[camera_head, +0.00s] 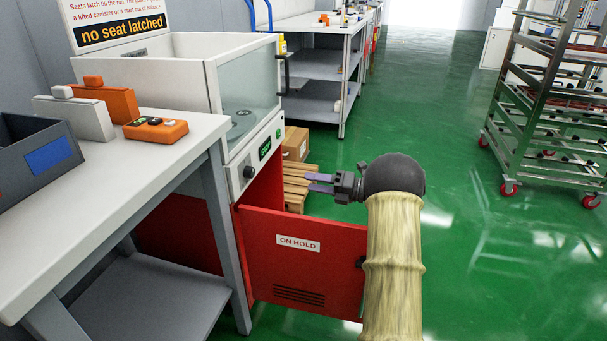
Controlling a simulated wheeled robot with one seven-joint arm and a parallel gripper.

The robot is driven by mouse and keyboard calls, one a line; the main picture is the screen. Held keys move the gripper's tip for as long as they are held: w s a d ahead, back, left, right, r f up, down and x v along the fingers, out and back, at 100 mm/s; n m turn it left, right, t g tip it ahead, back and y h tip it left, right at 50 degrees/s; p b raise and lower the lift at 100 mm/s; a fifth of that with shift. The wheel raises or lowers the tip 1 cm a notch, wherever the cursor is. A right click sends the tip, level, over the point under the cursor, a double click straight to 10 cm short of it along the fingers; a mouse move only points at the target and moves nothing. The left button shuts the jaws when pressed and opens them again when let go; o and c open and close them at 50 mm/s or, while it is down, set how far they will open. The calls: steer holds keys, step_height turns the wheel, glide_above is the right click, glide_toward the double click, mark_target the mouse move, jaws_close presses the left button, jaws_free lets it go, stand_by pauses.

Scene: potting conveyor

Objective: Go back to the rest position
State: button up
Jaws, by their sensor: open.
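My gripper (320,183) is open and empty, its two fingers pointing left. It is in the air in the middle of the picture, above the top edge of a red cabinet door (296,262) labelled "ON HOLD". The red door stands swung out from under a white machine (190,62) with a clear window. My forearm hides the right end of the door and part of the floor. I cannot tell whether the arm touches the door.
A white table (95,178) at the left holds a grey bin (40,168), orange and white blocks and an orange control box (155,129). Behind are a wooden pallet (298,186) and a shelved bench (322,67). A wheeled metal rack (535,108) stands right. Green floor (505,250) is clear between.

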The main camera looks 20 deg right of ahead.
steer(key=w+a+r+m+t+h+p, duration=0.1)
steer(key=a+r+m+t+h+p, duration=0.15)
steer(key=r+m+h, duration=0.5)
steer(key=a+r+m+t+h+p, duration=0.15)
steer(key=m+h+p, duration=0.3)
steer(key=m, duration=0.65)
steer(key=s+a+f+m+g+h+p, duration=0.15)
steer(key=s+a+m+g, duration=0.35)
steer(key=s, duration=0.6)
steer(key=s+a+m+g+p, duration=0.25)
steer(key=s+m, duration=0.35)
steer(key=s, duration=0.4)
steer(key=s+a+m+g+h+p, duration=0.1)
steer(key=s+a+m+g+p, duration=0.35)
steer(key=s, duration=0.65)
step_height(320, 180, up, 36)
steer(key=d+m+p, duration=0.1)
steer(key=p, duration=3.4)
steer(key=shift+w+d, duration=0.2)
steer(key=shift+w, duration=0.1)
steer(key=shift+s+r, duration=0.1)
